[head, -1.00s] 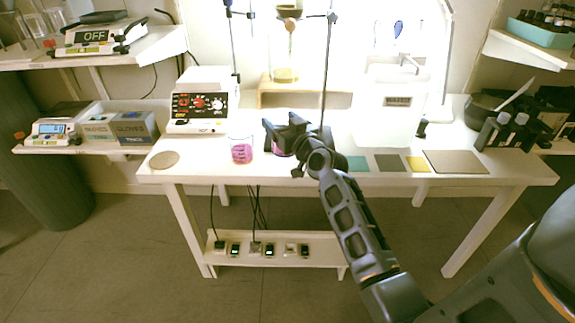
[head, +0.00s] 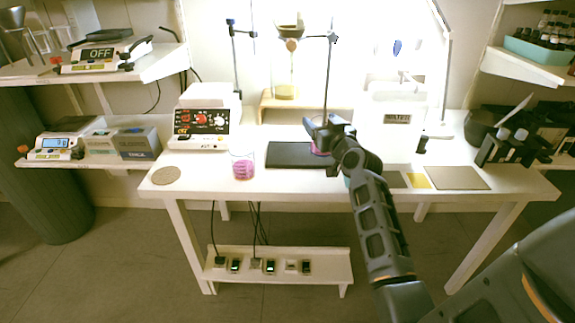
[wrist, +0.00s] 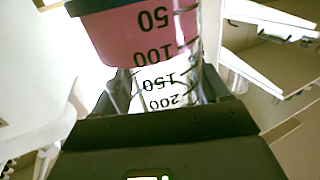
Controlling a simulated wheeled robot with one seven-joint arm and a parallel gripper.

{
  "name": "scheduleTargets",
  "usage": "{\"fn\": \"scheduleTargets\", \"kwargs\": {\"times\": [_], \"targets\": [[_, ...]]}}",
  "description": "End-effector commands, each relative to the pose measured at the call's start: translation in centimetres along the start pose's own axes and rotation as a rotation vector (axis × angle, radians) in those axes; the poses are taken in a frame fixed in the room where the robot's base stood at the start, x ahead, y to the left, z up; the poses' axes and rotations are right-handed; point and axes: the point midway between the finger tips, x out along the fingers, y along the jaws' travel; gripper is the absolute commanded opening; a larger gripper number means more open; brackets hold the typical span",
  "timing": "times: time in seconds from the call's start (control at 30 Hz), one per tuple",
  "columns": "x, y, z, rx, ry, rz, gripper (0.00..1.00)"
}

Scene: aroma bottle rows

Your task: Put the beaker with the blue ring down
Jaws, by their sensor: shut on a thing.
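My gripper (head: 319,133) is shut on a clear beaker with pink liquid (head: 318,150). It is held over the right part of the dark mat (head: 290,156), partly hidden by the gripper and arm. In the wrist view the same beaker (wrist: 150,45) fills the top middle, with upside-down markings from 50 to 200 and pink liquid. A blue ring cannot be made out on it. A second beaker with pink liquid (head: 243,169) stands on the white table (head: 225,180), left of the dark mat. I cannot tell its ring colour.
Grey (head: 396,180), yellow (head: 420,178) and beige (head: 457,178) mats lie to the right; a teal one is mostly behind my arm. A round cork mat (head: 166,175) lies at left. A red-dialled device (head: 202,120) and a wooden stand (head: 275,103) are behind.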

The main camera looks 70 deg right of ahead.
Motion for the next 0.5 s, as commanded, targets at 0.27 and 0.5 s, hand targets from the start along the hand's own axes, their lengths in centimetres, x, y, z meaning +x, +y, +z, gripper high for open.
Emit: {"fn": "scheduleTargets", "kwargs": {"times": [0.27,0.5], "targets": [[1.1,-5.9,2.8,-0.001,-0.004,-0.004,0.36],[1.8,-9.1,5.1,0.0,0.0,-0.002,0.36]]}}
